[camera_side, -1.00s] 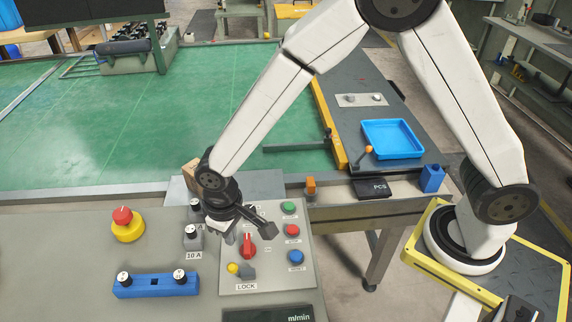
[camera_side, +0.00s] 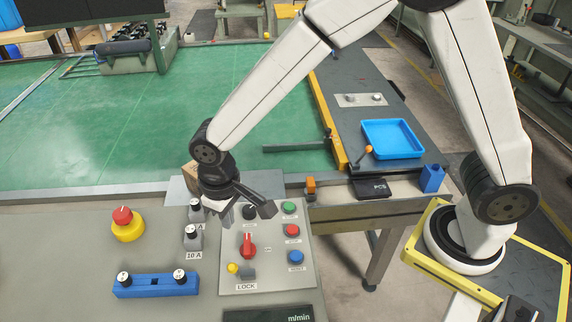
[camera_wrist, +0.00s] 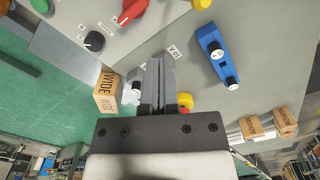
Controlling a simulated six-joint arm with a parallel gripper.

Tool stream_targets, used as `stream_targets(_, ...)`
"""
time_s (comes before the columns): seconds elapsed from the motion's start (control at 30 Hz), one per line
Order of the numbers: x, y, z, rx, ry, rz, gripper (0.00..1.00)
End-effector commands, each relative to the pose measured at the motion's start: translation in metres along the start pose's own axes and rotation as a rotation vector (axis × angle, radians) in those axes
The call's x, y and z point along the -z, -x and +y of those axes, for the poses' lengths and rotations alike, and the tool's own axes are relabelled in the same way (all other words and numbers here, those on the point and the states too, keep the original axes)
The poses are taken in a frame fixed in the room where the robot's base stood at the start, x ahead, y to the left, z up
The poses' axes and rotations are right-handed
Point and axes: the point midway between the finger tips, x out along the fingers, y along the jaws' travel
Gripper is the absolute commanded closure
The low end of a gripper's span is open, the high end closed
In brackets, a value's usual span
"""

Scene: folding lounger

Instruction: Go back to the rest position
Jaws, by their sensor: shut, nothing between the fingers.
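My gripper (camera_side: 226,216) hangs over the back part of the grey control panel (camera_side: 70,270) in the side view. In the wrist view my gripper (camera_wrist: 160,62) shows its two fingers pressed together, with nothing between them. It is apart from the red selector knob (camera_side: 248,246) and the black knob (camera_side: 250,212), which lie to its right in the side view. The rest position is not marked in either view.
A red and yellow emergency stop (camera_side: 125,224) and a blue block (camera_side: 156,286) are at the panel's left. Green, red and blue buttons line the right (camera_side: 291,230). Cardboard boxes (camera_wrist: 108,93) show in the wrist view. A blue tray (camera_side: 392,139) stands behind right.

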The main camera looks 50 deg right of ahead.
Motion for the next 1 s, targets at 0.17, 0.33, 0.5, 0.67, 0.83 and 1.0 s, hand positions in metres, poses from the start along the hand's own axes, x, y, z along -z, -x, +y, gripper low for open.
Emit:
stream_targets(0.17, 0.0, 0.0, 0.0, 0.0, 0.0, 0.001, 1.0)
stream_targets(0.33, -0.001, 0.002, 0.007, 0.002, -0.009, 0.008, 1.0)
stream_targets(0.5, -0.011, 0.009, 0.036, 0.007, -0.043, 0.035, 1.0)
stream_targets(0.67, -0.032, 0.018, 0.08, 0.01, -0.097, 0.081, 1.0)
stream_targets(0.83, -0.069, 0.027, 0.129, 0.003, -0.167, 0.142, 1.0)
stream_targets(1.0, -0.106, 0.03, 0.162, -0.013, -0.223, 0.193, 1.0)
